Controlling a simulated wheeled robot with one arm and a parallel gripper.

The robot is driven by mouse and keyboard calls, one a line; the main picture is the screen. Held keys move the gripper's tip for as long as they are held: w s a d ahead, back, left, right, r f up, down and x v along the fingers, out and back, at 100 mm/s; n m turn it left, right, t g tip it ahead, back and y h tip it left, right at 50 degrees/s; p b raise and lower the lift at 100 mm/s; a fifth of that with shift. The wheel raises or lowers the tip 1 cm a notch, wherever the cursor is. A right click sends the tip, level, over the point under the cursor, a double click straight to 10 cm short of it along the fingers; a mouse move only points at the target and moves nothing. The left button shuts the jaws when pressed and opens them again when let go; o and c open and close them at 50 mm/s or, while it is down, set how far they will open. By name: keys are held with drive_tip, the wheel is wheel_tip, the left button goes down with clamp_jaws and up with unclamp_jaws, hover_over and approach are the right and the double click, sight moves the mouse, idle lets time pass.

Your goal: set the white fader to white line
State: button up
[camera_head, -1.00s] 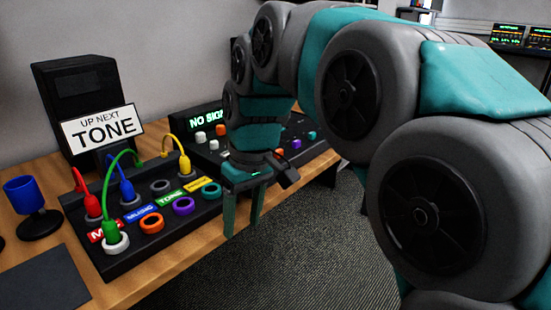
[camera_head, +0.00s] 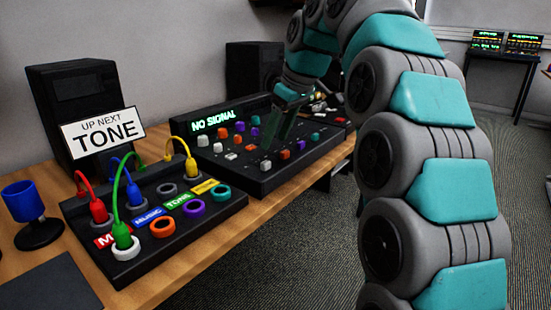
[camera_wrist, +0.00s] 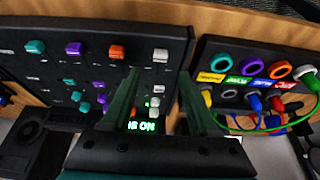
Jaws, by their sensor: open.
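The white fader cap (camera_head: 265,165) stands at the front left of the black mixing console (camera_head: 262,182). In the wrist view the white fader (camera_wrist: 160,55) is just past the fingertips, roughly in line with the gap between them. My gripper (camera_head: 278,140) is open and empty, pointing down over the console. Its two fingers show apart in the wrist view (camera_wrist: 159,76). I see no contact with the fader. The white line cannot be made out clearly in either view.
Orange (camera_wrist: 117,52), purple (camera_wrist: 74,48) and teal (camera_wrist: 36,46) faders stand in the same row. Several knobs sit behind.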

sight(266, 162)
drive_tip(key=shift+x, duration=3.55)
clamp_jaws()
